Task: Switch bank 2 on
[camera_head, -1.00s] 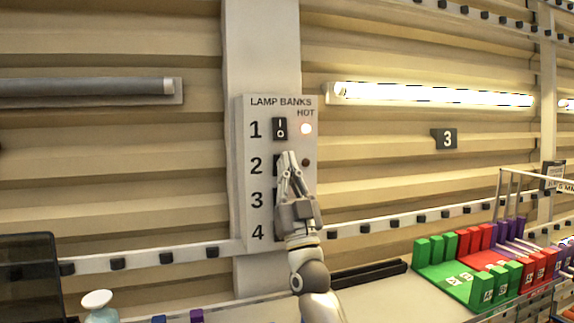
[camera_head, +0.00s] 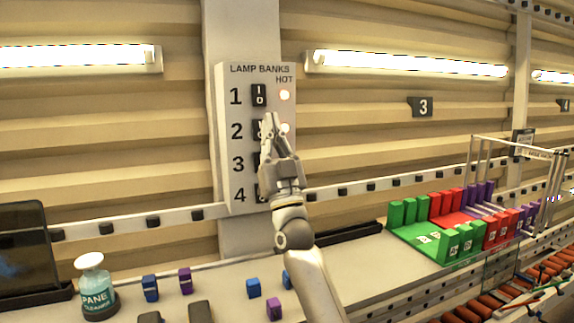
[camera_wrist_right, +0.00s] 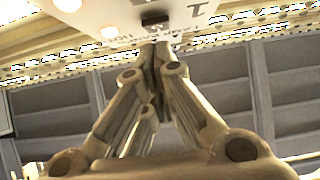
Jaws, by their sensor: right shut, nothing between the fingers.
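The lamp banks panel (camera_head: 222,140) is a pale plate on the wall post, numbered 1 to 4. The bank 1 switch (camera_head: 259,95) is a dark rocker with a lit lamp (camera_head: 284,95) beside it. The bank 2 switch (camera_head: 262,131) is mostly hidden behind my right gripper (camera_head: 269,117); its lamp (camera_head: 285,128) glows too. My right gripper is shut and empty, its tips at or just in front of the row 2 switch; contact cannot be told. The right wrist view shows the closed fingers (camera_wrist_right: 155,48) close to the panel (camera_wrist_right: 120,12). My left gripper is not in view.
Tube lamps on the left (camera_head: 70,57) and right (camera_head: 410,64) are lit. A dark screen (camera_head: 25,250) stands at far left.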

